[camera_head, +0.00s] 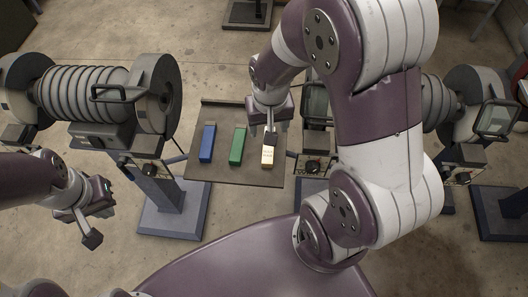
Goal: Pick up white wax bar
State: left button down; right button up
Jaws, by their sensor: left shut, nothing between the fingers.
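The white wax bar (267,158), cream-coloured here, lies on the right part of a flat brown tray (222,172). My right gripper (270,139) is over the bar's far end, with its fingers pointing down. The fingers hide that end, and I cannot tell whether they touch the bar or how far apart they are. My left gripper (92,239) is at the lower left, away from the tray, shut and empty.
A blue bar (207,143) and a green bar (237,146) lie left of the white bar on the tray. Grey machines with ribbed drums (85,95) stand on pedestals on both sides. My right arm covers much of the right side.

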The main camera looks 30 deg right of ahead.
aim_at(267, 158)
jog(key=w+f+m, duration=0.1)
jog(key=f, duration=0.4)
jog(key=w+d+f+m+b, duration=0.1)
jog(key=f, duration=0.4)
jog(key=w+d+f+m, duration=0.1)
jog(key=w+f, duration=0.1)
jog(key=f, duration=0.3)
jog(key=shift+w+d, duration=0.1)
jog(key=shift+d, duration=0.05)
jog(key=shift+w+d+f, duration=0.1)
jog(key=shift+w+f, duration=0.05)
jog(key=shift+f, duration=0.35)
pick_arm(q)
notch_tip(267, 158, down, 3)
jog(key=shift+w+a+r, duration=0.1)
jog(key=shift+a, duration=0.05)
pick_arm(e)
grip_shut()
